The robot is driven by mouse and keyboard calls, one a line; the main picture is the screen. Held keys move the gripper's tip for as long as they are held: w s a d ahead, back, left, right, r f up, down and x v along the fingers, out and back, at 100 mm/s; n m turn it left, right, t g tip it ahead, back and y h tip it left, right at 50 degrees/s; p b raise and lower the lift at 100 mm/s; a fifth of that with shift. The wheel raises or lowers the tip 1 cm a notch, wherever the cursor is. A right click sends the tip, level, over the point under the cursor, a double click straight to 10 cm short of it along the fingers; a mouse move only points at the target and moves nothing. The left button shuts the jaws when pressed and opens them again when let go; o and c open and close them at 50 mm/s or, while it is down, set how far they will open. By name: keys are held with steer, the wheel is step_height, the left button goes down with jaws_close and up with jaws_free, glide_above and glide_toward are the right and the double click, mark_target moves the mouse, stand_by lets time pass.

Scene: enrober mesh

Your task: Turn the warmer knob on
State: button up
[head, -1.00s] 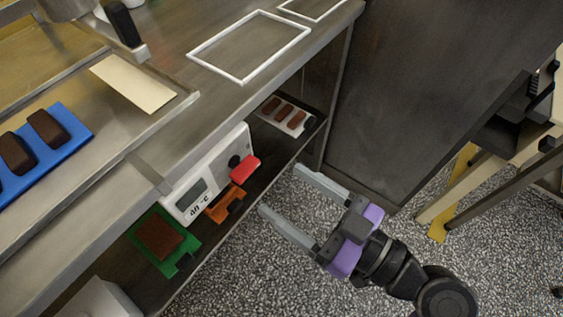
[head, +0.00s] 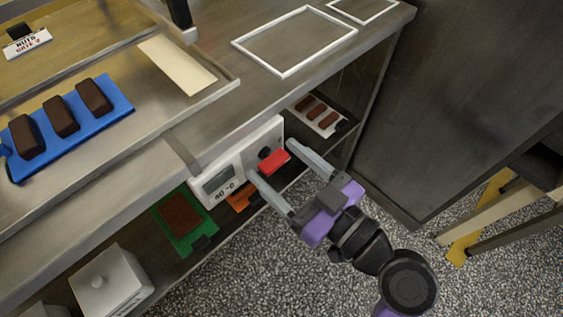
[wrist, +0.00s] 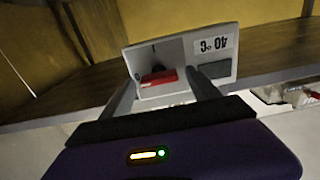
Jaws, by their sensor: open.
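The warmer (head: 236,162) is a white box under the counter edge, with a grey display and a "40 °C" label. Its knob (head: 274,162) is a red bar on the front, beside a small dark round part. In the wrist view the warmer (wrist: 222,66) appears upside down, with the red knob (wrist: 158,77) between my fingers. My gripper (head: 269,160) is open, its two grey fingers on either side of the red knob, close to the warmer front. I cannot tell whether either finger touches it. The wrist view also shows my gripper (wrist: 168,85).
Under the counter are a green tray (head: 203,244) with a brown slab, an orange piece (head: 238,200), a white lidded box (head: 110,284) and a tray of brown bars (head: 345,126). A blue tray (head: 117,104) lies above. Speckled floor (head: 260,270) is open in front.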

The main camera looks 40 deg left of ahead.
steer(key=c, duration=1.4)
steer(key=shift+o, duration=0.2)
steer(key=shift+m, duration=0.3)
steer(key=m+p, duration=0.2)
steer(key=m, duration=0.2)
steer(key=shift+w+d+r, duration=0.1)
steer(key=shift+w, duration=0.05)
steer(key=m+p, duration=0.3)
steer(key=m, duration=0.2)
steer(key=m+p, duration=0.3)
steer(key=m, duration=0.1)
steer(key=shift+w+p, duration=0.1)
steer(key=shift+p, duration=0.25)
steer(key=shift+f+m+p, duration=0.15)
steer(key=shift+m+p, duration=0.6)
steer(key=shift+m, duration=0.4)
steer(key=shift+f+m+p, duration=0.15)
steer(key=shift+m+p, duration=0.55)
steer(key=shift+m, duration=0.45)
